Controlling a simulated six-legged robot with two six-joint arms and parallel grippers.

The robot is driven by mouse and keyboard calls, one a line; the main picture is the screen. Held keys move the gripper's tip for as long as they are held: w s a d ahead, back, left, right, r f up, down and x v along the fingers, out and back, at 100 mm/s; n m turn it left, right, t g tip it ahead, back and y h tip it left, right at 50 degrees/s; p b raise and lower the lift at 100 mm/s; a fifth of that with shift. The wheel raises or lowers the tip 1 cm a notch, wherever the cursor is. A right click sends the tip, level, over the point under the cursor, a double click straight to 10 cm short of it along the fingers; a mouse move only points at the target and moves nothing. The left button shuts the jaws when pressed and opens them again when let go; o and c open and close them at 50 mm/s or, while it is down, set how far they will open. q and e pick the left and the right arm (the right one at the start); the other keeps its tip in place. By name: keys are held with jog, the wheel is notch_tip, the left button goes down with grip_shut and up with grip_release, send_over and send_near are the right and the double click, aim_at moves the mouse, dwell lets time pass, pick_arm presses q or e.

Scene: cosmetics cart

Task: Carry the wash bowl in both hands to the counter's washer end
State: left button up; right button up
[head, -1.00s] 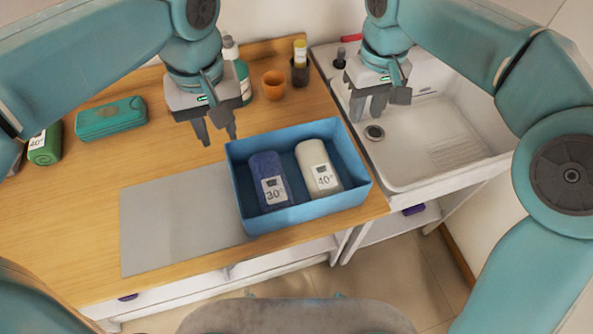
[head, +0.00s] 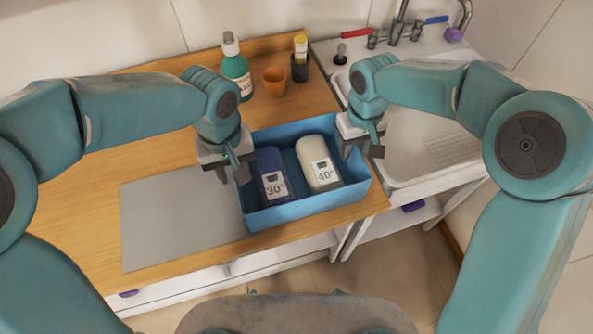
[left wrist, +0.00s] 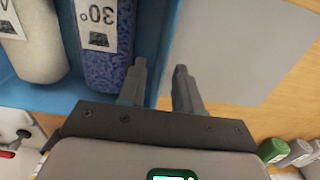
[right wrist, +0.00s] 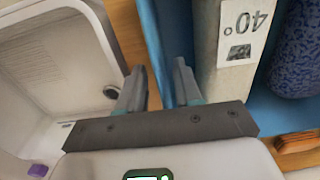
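The wash bowl (head: 305,208) is a blue rectangular tub on the wooden counter (head: 150,160), at the counter's right end near the sink. It holds a blue rolled bundle marked 30° (head: 273,178) and a cream one marked 40° (head: 318,165). My left gripper (head: 232,174) is open at the bowl's left wall. In the left wrist view its fingers (left wrist: 160,78) are on either side of that wall. My right gripper (head: 361,152) is open at the right wall. In the right wrist view its fingers (right wrist: 158,78) are on either side of that wall. Contact cannot be told.
A grey mat (head: 180,220) lies bare to the left of the bowl. A green bottle (head: 236,72), an orange cup (head: 275,82) and a dark holder with a yellow-topped item (head: 300,66) stand behind it. The white sink (head: 430,150) with taps (head: 395,32) is at right.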

pick_arm(q)
jog(key=shift+w+f, duration=0.1)
jog(key=shift+f, duration=0.55)
pick_arm(e)
jog(key=shift+f, duration=0.65)
pick_arm(q)
jog(key=shift+a+f, duration=0.15)
jog(key=shift+f, duration=0.1)
pick_arm(e)
jog(key=shift+a+f, duration=0.1)
jog(key=shift+f, duration=0.1)
pick_arm(q)
jog(key=shift+s+f, duration=0.1)
jog(key=shift+s, duration=0.15)
pick_arm(e)
jog(key=shift+s+f, duration=0.1)
jog(key=shift+s, duration=0.05)
pick_arm(q)
jog(key=shift+w, duration=0.15)
pick_arm(e)
jog(key=shift+f, duration=0.1)
